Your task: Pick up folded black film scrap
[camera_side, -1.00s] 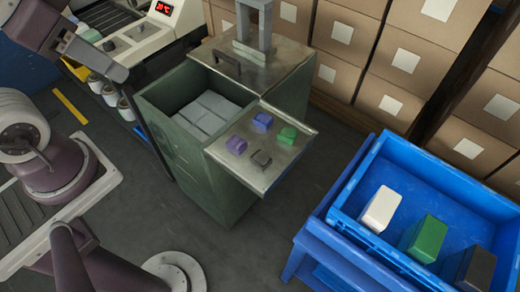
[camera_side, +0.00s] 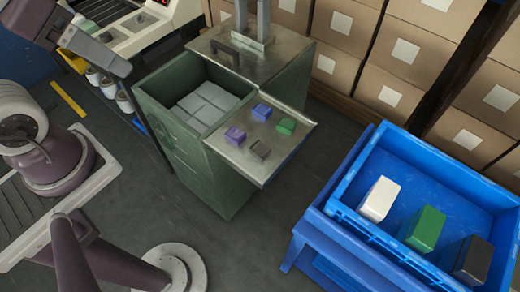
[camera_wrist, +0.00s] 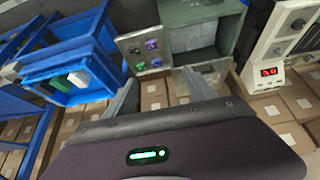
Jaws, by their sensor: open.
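The folded black film scrap (camera_side: 260,149) is a small dark piece lying flat on a metal shelf (camera_side: 232,152) at the side of a green cabinet. A purple scrap (camera_side: 235,135), a blue scrap (camera_side: 261,112) and a green scrap (camera_side: 286,126) lie beside it, apart from each other.
The green cabinet (camera_side: 190,158) has an open bin with grey blocks (camera_side: 208,100) left of the shelf. A blue crate (camera_side: 420,160) at right holds white, green and black blocks. Cardboard boxes (camera_side: 390,95) stand behind. A machine with a red display (camera_wrist: 268,72) shows in the wrist view.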

